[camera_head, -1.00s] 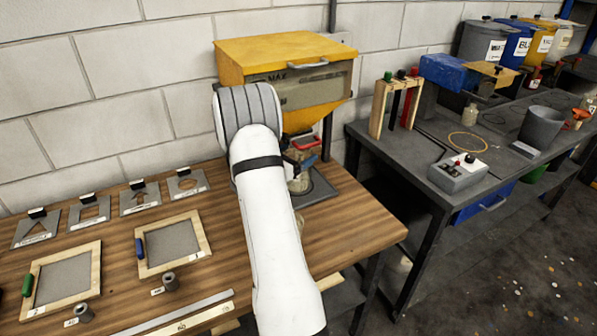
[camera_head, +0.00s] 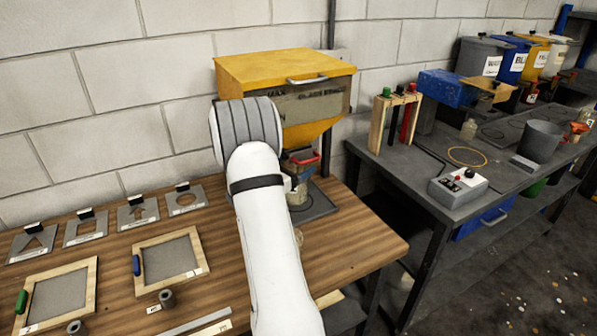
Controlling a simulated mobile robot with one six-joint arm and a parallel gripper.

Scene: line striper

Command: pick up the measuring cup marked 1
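A small pale, see-through cup (camera_head: 299,200) stands on the dark base plate under the yellow hopper, just right of my arm. Part of another small pale round thing (camera_head: 298,237) shows on the wood at the arm's right edge. I cannot read a mark on either one, so I cannot tell which is the cup marked 1. My white arm covers the middle of the wooden table. Its end is behind the arm; only a small dark bit beside the hopper cup may belong to my gripper. Its fingers and any hold are hidden.
The yellow hopper (camera_head: 283,70) with a red handle (camera_head: 304,160) stands against the wall. Stencil plates (camera_head: 139,213), framed screens (camera_head: 170,258) and grey weights (camera_head: 167,300) lie on the left. The wooden table's right end (camera_head: 360,245) is clear. A grey bench (camera_head: 425,185) stands further right.

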